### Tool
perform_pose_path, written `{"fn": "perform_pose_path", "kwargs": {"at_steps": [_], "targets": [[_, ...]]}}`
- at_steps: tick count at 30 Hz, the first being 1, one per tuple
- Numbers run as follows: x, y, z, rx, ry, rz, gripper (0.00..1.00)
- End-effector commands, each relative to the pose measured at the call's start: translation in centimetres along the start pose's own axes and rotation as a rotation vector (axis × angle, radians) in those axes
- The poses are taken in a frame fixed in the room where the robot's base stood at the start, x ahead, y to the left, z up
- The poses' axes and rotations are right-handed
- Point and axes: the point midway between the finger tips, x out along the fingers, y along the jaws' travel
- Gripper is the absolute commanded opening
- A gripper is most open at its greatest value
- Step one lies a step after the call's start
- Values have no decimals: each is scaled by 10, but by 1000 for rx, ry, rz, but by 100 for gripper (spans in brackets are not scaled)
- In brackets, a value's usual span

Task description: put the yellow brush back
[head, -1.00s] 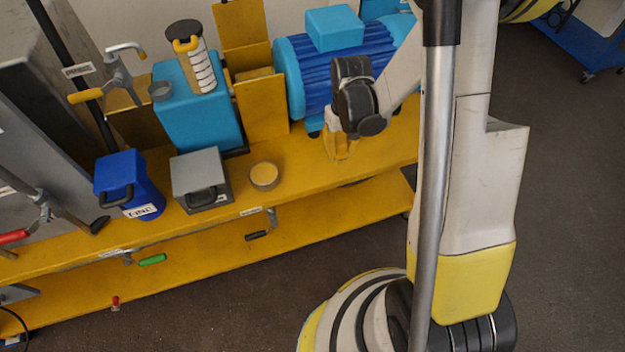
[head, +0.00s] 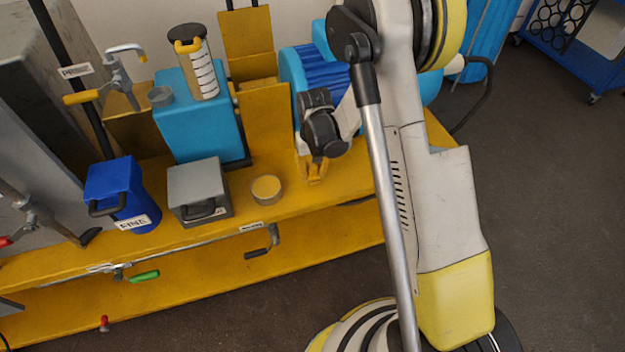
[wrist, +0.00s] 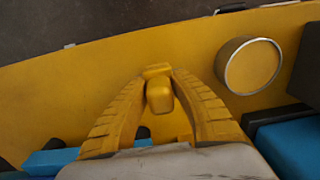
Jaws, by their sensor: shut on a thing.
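My gripper (head: 316,172) is low over the yellow bench (head: 240,226), to the right of a small round tin in the head view. In the wrist view its ridged yellow fingers (wrist: 158,72) close around a small yellow piece, which I take to be the yellow brush (wrist: 160,98). Only its blunt, rounded end shows between the fingers; the rest is hidden. The brush is hard to tell from the yellow fingers and bench in the head view. I cannot tell whether it touches the bench.
The round tin (head: 266,189) with yellow contents stands close by. Left of it are a grey box (head: 199,190) and a blue FINE canister (head: 122,195). Behind stand a turquoise block (head: 199,125) and a blue motor (head: 322,68). Black (head: 257,252) and green (head: 144,276) handles hang at the front edge.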

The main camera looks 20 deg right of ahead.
Motion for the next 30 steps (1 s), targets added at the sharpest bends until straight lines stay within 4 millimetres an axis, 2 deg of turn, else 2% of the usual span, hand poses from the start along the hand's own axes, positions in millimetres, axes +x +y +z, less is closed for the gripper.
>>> {"fn": "perform_pose_path", "kwargs": {"at_steps": [1, 4, 15, 16, 17, 18, 26, 30], "targets": [[14, 0, 0, 0, 0, 0, 0], [26, 1, 0, 0, 0, 0, 0], [28, 1, 0, 0, 0, 0, 0], [28, 1, 0, 0, 0, 0, 34], [28, 1, 0, 0, 0, 0, 43], [28, 1, 0, 0, 0, 0, 46], [28, 1, 0, 0, 0, 0, 46], [16, 1, 0, 0, 0, 0, 46]]}}
